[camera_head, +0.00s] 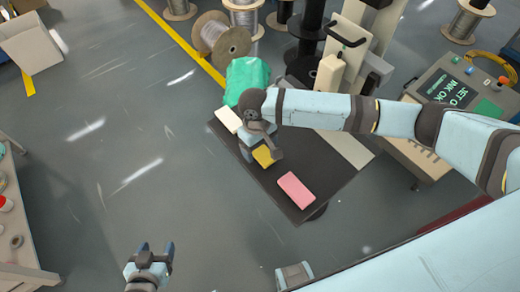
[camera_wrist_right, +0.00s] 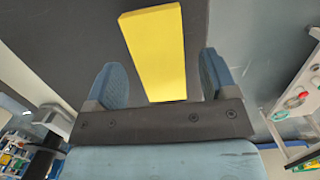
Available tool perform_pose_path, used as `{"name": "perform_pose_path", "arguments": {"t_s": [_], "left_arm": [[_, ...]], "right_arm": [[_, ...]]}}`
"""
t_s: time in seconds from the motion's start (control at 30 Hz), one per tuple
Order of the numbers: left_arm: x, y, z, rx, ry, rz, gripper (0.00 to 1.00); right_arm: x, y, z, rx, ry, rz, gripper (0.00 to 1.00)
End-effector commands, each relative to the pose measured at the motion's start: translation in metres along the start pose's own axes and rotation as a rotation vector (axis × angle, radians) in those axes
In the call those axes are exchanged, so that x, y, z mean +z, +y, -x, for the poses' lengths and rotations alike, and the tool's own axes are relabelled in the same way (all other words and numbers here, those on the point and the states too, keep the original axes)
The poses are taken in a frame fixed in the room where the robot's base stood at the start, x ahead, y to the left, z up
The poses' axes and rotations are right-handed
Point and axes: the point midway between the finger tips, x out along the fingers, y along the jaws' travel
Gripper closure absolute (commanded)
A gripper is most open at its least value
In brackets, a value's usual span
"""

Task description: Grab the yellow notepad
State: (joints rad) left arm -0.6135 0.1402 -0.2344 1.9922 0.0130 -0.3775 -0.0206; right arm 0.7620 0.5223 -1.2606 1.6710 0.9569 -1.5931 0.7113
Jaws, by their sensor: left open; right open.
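The yellow notepad (camera_head: 264,156) lies on a dark board (camera_head: 324,191), between a white pad (camera_head: 228,120) and a pink pad (camera_head: 296,189). My right gripper (camera_head: 261,154) is over the notepad and hides part of it in the head view. In the right wrist view the notepad (camera_wrist_right: 157,52) reaches down between the two open fingers of my right gripper (camera_wrist_right: 160,82), with a gap on each side. My left gripper (camera_head: 151,256) is open and empty over the floor at the bottom left.
A green bundle (camera_head: 246,80) lies at the board's far end. Cable spools (camera_head: 223,38) stand behind it. A machine with a control panel (camera_head: 453,88) stands at the right. A bench (camera_head: 18,225) is at the left edge. The middle-left floor is clear.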

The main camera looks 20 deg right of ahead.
Motion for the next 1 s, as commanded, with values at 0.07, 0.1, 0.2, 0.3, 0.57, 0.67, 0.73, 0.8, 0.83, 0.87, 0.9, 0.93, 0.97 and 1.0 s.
{"name": "perform_pose_path", "arguments": {"t_s": [0.07, 0.1, 0.2, 0.3, 0.57, 0.67, 0.73, 0.8, 0.83, 0.87, 0.9, 0.93, 0.97, 1.0], "left_arm": [[0.000, 0.000, 0.000, 0.000, 0.000, 0.001, 0.37], [0.000, 0.000, 0.000, 0.000, 0.000, 0.001, 0.37], [0.000, 0.000, 0.000, 0.000, 0.000, 0.001, 0.37], [0.000, 0.000, 0.000, 0.000, 0.000, 0.001, 0.37], [-0.001, 0.001, 0.000, 0.001, 0.002, 0.001, 0.37], [-0.001, 0.001, 0.000, 0.001, 0.002, 0.001, 0.37], [-0.001, 0.001, 0.000, 0.001, 0.002, 0.001, 0.37], [-0.001, 0.001, 0.000, 0.001, 0.002, 0.001, 0.37], [-0.001, 0.001, 0.000, 0.001, 0.002, 0.001, 0.37], [-0.001, 0.001, 0.000, 0.001, 0.002, 0.001, 0.37], [-0.001, 0.001, 0.000, 0.001, 0.002, 0.001, 0.37], [-0.001, 0.001, 0.000, 0.001, 0.002, 0.001, 0.37], [-0.001, 0.001, 0.000, 0.001, 0.002, 0.001, 0.37], [-0.001, 0.001, 0.000, 0.001, 0.002, 0.001, 0.37]], "right_arm": [[0.000, 0.000, -0.004, 0.000, 0.001, 0.000, 0.21], [0.000, 0.000, -0.004, 0.000, 0.001, 0.000, 0.21], [0.000, 0.000, -0.004, 0.000, 0.001, 0.001, 0.21], [0.000, 0.000, -0.004, 0.000, 0.001, 0.000, 0.28], [0.000, 0.000, -0.004, 0.000, 0.001, 0.000, 0.75], [0.000, 0.000, -0.004, 0.000, 0.001, 0.000, 0.75], [0.000, 0.000, -0.004, 0.000, 0.001, 0.000, 0.75], [0.000, 0.000, -0.003, 0.000, 0.001, 0.000, 0.75], [0.000, 0.000, -0.002, 0.000, 0.001, 0.000, 0.75], [0.000, 0.000, -0.001, 0.000, 0.001, 0.000, 0.75], [0.000, 0.000, 0.001, 0.000, 0.002, 0.000, 0.75], [0.001, 0.000, 0.003, 0.000, 0.002, 0.000, 0.75], [0.001, 0.000, 0.006, 0.000, 0.002, 0.001, 0.75], [0.001, 0.000, 0.010, 0.000, 0.002, 0.001, 0.75]]}}
